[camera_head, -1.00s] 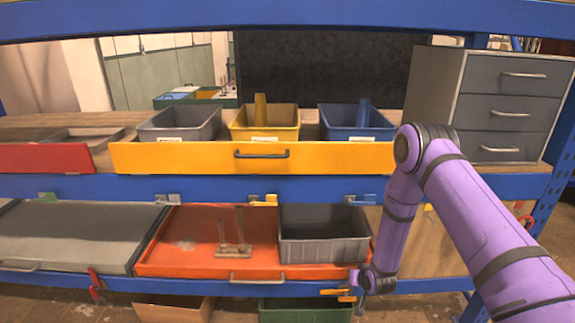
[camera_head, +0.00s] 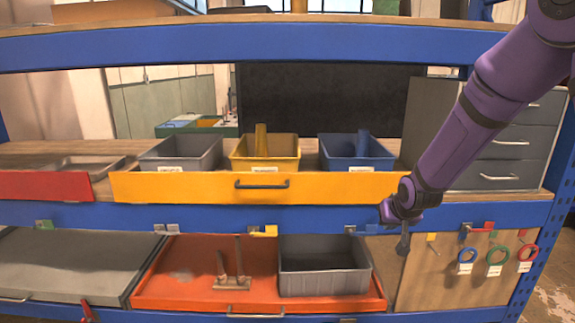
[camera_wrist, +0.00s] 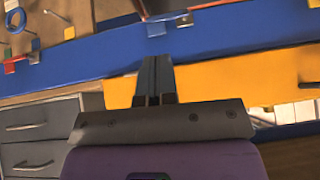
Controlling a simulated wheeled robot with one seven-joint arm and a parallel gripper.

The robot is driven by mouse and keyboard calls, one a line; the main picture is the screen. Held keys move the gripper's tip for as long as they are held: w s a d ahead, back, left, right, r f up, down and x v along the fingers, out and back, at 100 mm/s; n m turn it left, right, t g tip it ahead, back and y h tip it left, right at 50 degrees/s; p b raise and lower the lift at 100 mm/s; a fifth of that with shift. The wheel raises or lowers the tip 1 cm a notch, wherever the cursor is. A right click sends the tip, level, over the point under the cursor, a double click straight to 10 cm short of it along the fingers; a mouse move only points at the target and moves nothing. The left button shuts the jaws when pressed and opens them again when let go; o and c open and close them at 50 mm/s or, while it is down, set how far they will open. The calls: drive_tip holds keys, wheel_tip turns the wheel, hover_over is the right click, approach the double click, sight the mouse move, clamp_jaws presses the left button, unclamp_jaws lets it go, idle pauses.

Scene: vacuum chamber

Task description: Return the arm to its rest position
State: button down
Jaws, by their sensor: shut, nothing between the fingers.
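My purple arm reaches in from the upper right in the head view, and my gripper (camera_head: 402,246) hangs at its end. The gripper is in front of the right part of the shelf, near the blue beam and the right end of the yellow drawer. In the wrist view my gripper (camera_wrist: 155,65) shows its two dark fingers together, with nothing between them. The blue beam (camera_wrist: 110,70) and the yellow drawer front (camera_wrist: 230,78) lie beyond the fingers.
A yellow drawer (camera_head: 200,188) sits below grey, yellow and blue bins. An orange tray (camera_head: 190,290) with a grey bin (camera_head: 325,280) is on the lower shelf. A pegboard (camera_head: 455,275) with coloured rings is at the right, and a grey drawer cabinet (camera_head: 515,145) stands above it.

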drive_tip(key=s+d+f+v, duration=0.1)
drive_tip(key=s+v, duration=0.1)
drive_tip(key=v, duration=1.9)
drive_tip(key=s+r+g, duration=0.1)
drive_tip(key=s+r, duration=0.1)
drive_tip(key=s, duration=0.8)
drive_tip(key=s+r+g, duration=0.1)
drive_tip(key=s+r, duration=0.2)
drive_tip(key=s, duration=0.8)
drive_tip(key=shift+s+d+r+h, duration=0.25)
drive_tip(key=shift+s+d+h, duration=0.1)
drive_tip(key=shift+d, duration=0.1)
